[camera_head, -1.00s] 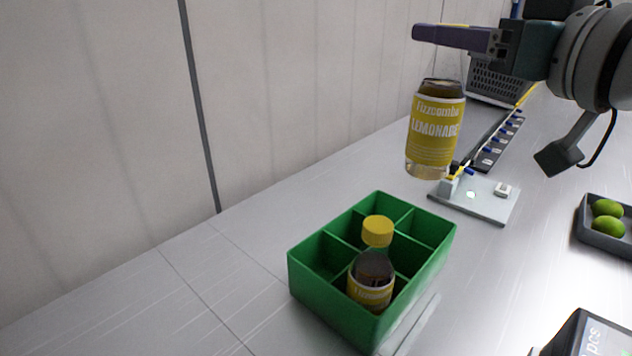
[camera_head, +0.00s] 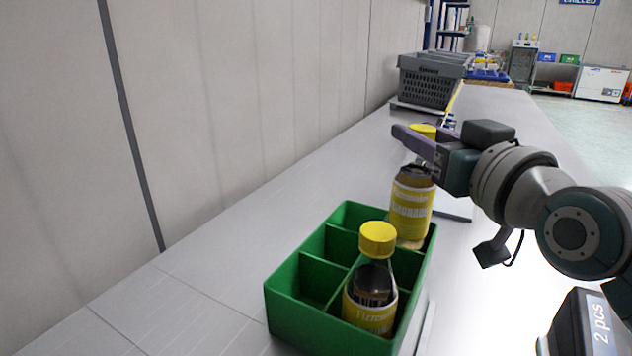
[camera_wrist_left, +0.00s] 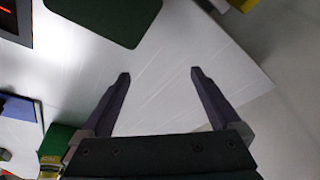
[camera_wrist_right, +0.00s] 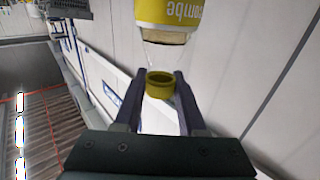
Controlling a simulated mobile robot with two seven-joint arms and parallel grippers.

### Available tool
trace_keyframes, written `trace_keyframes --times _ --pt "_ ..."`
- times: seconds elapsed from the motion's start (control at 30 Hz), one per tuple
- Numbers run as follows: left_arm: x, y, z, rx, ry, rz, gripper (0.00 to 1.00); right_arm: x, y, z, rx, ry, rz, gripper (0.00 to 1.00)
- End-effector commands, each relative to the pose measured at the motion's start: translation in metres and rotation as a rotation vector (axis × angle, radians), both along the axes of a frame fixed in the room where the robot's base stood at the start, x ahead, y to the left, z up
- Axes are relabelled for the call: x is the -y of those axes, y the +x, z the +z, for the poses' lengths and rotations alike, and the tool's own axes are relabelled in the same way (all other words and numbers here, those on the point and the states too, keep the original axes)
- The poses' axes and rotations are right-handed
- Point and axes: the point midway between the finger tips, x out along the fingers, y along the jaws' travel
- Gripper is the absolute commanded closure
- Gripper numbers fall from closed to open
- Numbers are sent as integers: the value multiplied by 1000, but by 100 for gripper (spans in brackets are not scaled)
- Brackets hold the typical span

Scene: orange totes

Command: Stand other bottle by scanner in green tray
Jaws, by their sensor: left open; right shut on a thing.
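Another yellow-capped bottle (camera_head: 371,303) stands upright in the tray's near right compartment. My left gripper (camera_wrist_left: 160,75) shows only in the left wrist view, open and empty.
A box device marked "2 pcs" (camera_head: 590,325) is at the lower right, near my right arm. Grey crates (camera_head: 430,82) stand farther along the bench by the wall. The bench left of the tray is clear.

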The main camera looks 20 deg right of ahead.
Motion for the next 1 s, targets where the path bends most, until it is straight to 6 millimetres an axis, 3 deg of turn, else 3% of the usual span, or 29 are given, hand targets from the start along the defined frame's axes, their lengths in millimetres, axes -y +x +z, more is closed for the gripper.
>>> trace_keyframes --times 0.43,0.83,0.87,1.0 --pt "0 0 -19 -1 0 1 3 0 0 -55 4 0 0 100" --pt "-2 0 -21 -1 6 -2 3 0 0 -59 5 -1 0 100" --pt "-2 0 -21 -1 7 -3 3 0 0 -61 1 0 0 59" --pt "-3 0 -20 -1 9 -4 3 0 0 -60 1 0 0 43"
